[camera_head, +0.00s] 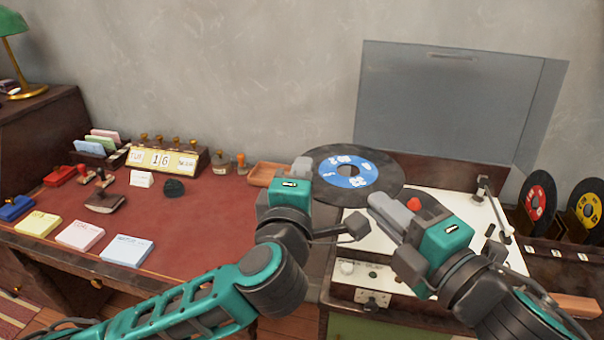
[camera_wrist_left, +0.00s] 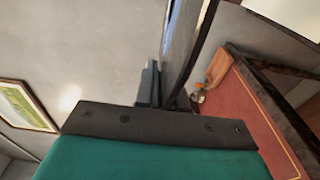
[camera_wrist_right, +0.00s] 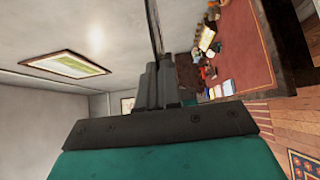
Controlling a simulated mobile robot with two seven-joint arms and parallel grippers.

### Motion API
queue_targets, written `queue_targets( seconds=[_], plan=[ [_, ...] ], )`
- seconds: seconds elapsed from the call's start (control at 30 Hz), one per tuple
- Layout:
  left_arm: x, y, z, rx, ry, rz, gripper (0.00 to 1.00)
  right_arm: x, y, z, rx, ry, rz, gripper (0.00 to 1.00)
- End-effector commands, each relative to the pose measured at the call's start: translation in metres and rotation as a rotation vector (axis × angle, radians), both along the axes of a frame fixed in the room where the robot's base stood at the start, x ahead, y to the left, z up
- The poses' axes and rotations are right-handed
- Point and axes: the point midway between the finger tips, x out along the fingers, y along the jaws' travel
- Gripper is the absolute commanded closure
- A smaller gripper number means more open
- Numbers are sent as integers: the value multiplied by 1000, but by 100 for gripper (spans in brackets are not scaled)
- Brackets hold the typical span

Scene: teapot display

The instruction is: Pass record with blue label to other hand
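The black record with the blue label (camera_head: 368,166) is held up above the left side of the record player, label facing the head camera. My left gripper (camera_head: 301,168) is at the record's left edge. The left wrist view shows the record (camera_wrist_left: 183,45) slanting up from beside its fingers; whether they pinch it is unclear. My right gripper (camera_head: 384,207) is at the record's lower right edge. In the right wrist view its fingers (camera_wrist_right: 158,85) are close together, with the record's thin edge (camera_wrist_right: 153,25) running up from between them.
The white record player (camera_head: 460,215) stands below with its clear lid (camera_head: 455,110) raised behind. Red-label (camera_head: 537,203) and yellow-label (camera_head: 587,209) records stand at the right. The red desk (camera_head: 210,220) at left holds note pads, stamps, a calendar and a wooden tray (camera_head: 264,174).

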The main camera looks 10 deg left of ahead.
Motion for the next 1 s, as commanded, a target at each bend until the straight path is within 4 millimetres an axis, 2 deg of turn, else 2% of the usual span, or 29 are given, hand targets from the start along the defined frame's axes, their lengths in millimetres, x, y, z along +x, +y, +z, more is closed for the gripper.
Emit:
queue_targets(
  seconds=[0.27,0.3,0.6,0.87,1.0],
  plan=[
    [0,0,-1,1,3,-1,100,0,0,2,3,-4,0,100],
    [0,0,-1,1,2,-1,100,0,0,2,3,-4,0,93],
    [0,0,-1,1,2,0,100,0,0,1,3,-3,0,67],
    [0,0,0,0,1,0,100,-1,-1,1,1,-2,0,67],
    [0,0,0,0,1,0,100,-12,-11,0,-1,-1,-1,67]
  ],
)
